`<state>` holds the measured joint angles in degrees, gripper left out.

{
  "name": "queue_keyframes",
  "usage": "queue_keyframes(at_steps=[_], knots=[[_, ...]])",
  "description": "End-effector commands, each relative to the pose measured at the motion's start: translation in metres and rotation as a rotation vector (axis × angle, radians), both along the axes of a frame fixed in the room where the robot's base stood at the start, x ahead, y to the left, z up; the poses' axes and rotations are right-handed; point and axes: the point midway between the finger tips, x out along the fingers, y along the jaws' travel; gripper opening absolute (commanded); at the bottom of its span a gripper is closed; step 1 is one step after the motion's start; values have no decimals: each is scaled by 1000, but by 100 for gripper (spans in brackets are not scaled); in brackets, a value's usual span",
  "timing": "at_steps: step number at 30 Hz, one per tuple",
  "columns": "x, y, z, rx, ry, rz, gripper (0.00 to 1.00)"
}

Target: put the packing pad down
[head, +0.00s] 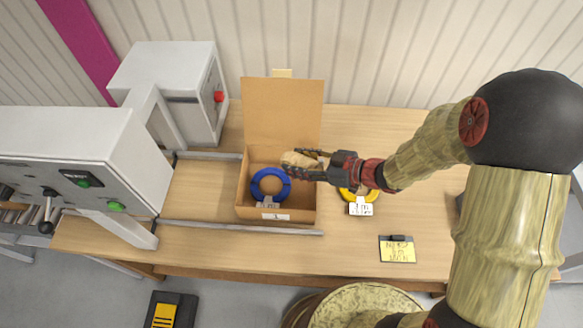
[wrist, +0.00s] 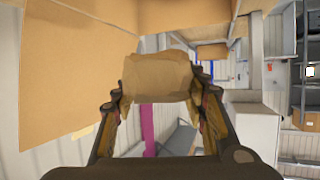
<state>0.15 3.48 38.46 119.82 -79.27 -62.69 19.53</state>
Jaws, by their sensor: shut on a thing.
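The packing pad (wrist: 157,77) is a tan, crumpled paper-like bundle. In the wrist view it sits between the two fingertips of my gripper (wrist: 158,98), which is shut on it. In the head view the pad (head: 299,158) and my gripper (head: 308,166) are over the right side of an open cardboard box (head: 277,216). The box stands on the table with its lid flap up at the back. I cannot tell the pad's exact height above the box floor. A blue cable reel (head: 258,189) with a grey tag lies in the box, left of the pad.
A yellow reel (head: 369,195) with a white tag lies on the table right of the box, partly hidden by my gripper. A yellow note (head: 398,251) lies at the front right. Grey machines (head: 75,150) stand at the left. Metal rails (head: 240,228) run beside the box.

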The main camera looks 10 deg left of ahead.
Motion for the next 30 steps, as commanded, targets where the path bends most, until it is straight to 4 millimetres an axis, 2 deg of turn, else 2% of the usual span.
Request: queue_keyframes(at_steps=[3,6,12,19,30], knots=[[11,9,-19,1,2,1,26],[17,13,-26,0,0,0,26],[23,18,-35,0,-2,1,26],[26,19,-66,0,1,0,26],[26,19,-70,1,-2,-1,26]])
